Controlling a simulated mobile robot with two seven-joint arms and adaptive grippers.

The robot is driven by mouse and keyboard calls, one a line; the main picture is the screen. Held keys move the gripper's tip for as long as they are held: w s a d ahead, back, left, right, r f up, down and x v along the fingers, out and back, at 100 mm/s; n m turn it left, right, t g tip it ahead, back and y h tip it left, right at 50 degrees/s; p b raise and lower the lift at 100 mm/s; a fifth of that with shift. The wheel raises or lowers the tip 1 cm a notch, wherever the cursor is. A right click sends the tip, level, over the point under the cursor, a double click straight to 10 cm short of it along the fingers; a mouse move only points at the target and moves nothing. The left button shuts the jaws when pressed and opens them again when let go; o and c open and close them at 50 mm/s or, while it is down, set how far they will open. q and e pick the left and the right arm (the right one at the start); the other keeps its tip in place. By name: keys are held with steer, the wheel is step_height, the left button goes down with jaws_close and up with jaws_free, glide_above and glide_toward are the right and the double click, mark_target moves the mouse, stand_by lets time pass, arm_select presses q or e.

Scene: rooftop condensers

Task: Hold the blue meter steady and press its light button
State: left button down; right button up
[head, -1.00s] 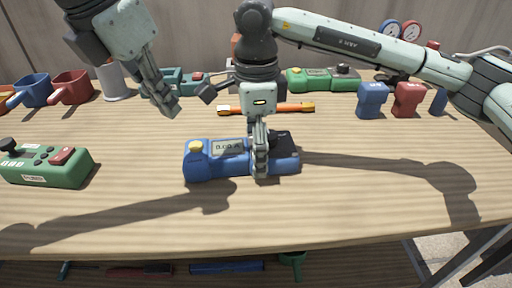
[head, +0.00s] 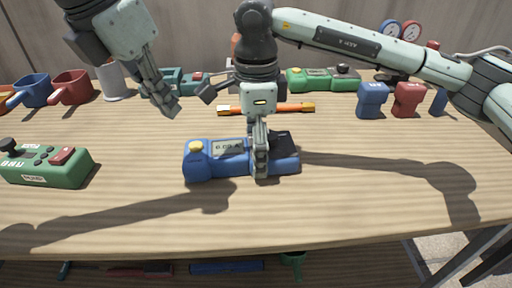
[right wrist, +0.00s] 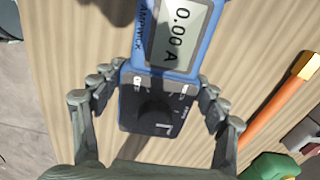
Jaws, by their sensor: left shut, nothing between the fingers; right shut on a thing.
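The blue meter (head: 216,166) lies on the wooden table in the middle of the head view. A round yellow button (head: 195,147) is at its left end, next to a grey display, and a dark dial section is at its right end. My right gripper (head: 260,163) is shut across the dial section; in the right wrist view its fingers (right wrist: 158,88) sit on both sides of it. The display (right wrist: 176,30) there reads 0.00 A; the button is out of that view. My left gripper (head: 168,108) is shut and empty, above and behind the button, apart from the meter.
A green device (head: 48,166) with a red button lies at the left. A blue (head: 371,100) and a red (head: 407,100) item stand at the right. The table's front is clear.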

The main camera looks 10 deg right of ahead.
stand_by(0.3)
arm_select(q)
steer(key=n+t+h, duration=0.2)
steer(key=n+h, duration=0.3)
steer(key=n, duration=0.2)
glide_toward(203, 140)
steer(key=shift+x, duration=2.4)
steer(key=shift+s+d, duration=0.1)
steer(key=shift+d, duration=0.05)
